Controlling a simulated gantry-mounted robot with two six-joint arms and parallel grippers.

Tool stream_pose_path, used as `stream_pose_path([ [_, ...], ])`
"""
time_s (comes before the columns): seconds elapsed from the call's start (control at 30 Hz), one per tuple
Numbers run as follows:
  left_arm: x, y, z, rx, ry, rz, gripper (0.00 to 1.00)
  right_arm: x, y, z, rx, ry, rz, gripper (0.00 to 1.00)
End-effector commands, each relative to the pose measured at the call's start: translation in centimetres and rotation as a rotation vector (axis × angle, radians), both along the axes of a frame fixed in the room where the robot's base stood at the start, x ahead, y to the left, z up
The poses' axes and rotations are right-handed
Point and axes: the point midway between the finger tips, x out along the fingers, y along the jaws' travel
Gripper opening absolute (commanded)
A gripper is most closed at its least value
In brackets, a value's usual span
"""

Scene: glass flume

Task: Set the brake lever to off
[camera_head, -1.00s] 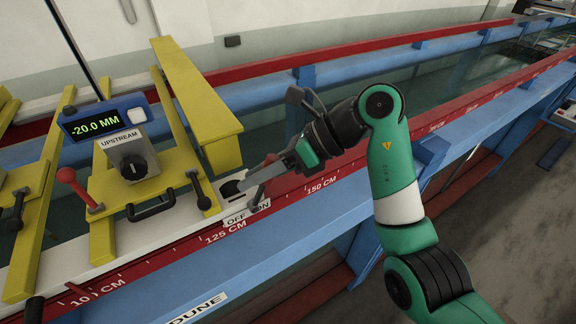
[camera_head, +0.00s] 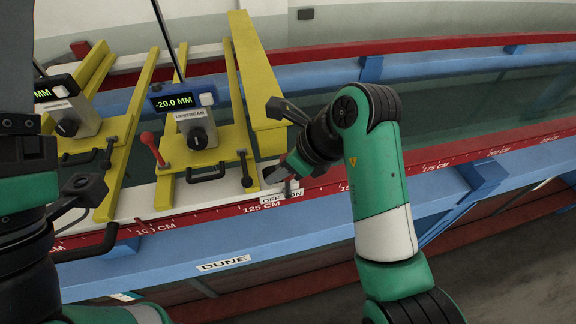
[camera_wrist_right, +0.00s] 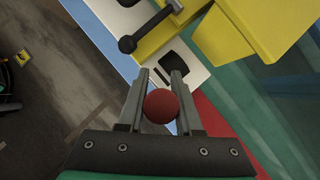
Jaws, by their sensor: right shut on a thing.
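The brake's OFF/ON label (camera_head: 282,196) is on the white rail edge in the head view, just above the 125 CM mark. My right gripper (camera_head: 277,176) is at that label, partly covering the spot. In the right wrist view, its two grey fingers (camera_wrist_right: 158,98) are shut on a red ball knob (camera_wrist_right: 161,106), seemingly the brake lever's. The lever's stem is hidden, so its exact setting cannot be told. My left gripper (camera_head: 18,65) is close at the left edge of the head view, cut off by the frame; its jaw opening cannot be told.
A yellow carriage with a -20.0 MM display (camera_head: 178,100) stands left of the right gripper. It has a red-knobbed lever (camera_head: 150,143), a black handle (camera_head: 206,174) and a black clamp knob (camera_wrist_right: 127,44). A yellow beam (camera_head: 257,80) rises close behind. The rail to the right is clear.

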Motion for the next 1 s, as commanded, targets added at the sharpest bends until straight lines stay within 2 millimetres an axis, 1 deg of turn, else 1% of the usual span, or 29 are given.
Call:
stream_pose_path([
  [0.23, 0.0, 0.0, 0.0, 0.0, 0.0, 0.0, 0.59, 0.0, 0.1, 0.1, 0.001, -0.003, 0.005, 0.0],
  [0.27, 0.0, 0.0, 0.0, 0.0, 0.0, 0.0, 0.59, 0.0, 0.1, 0.1, 0.001, -0.003, 0.005, 0.35],
  [0.4, 0.0, 0.0, 0.0, 0.0, 0.0, 0.0, 0.59, 0.0, 0.1, 0.0, 0.001, -0.002, 0.004, 0.61],
  [0.43, 0.0, 0.0, 0.0, 0.0, 0.0, 0.0, 0.59, 0.0, 0.1, 0.0, 0.001, -0.002, 0.003, 0.64],
  [0.67, 0.0, 0.0, 0.0, 0.0, 0.0, 0.0, 0.59, 0.0, 0.0, 0.0, 0.001, -0.001, 0.002, 0.64],
  [0.77, 0.0, 0.0, 0.0, 0.0, 0.0, 0.0, 0.59, 0.0, 0.0, 0.3, 0.001, -0.002, 0.002, 0.64],
  [0.87, 0.0, 0.0, 0.0, 0.0, 0.0, 0.0, 0.59, -0.1, -0.2, 1.4, 0.001, -0.004, 0.002, 0.64],
  [1.0, 0.0, 0.0, 0.0, 0.0, 0.0, 0.0, 0.59, -0.4, -0.8, 4.0, 0.002, -0.005, 0.001, 0.64],
])
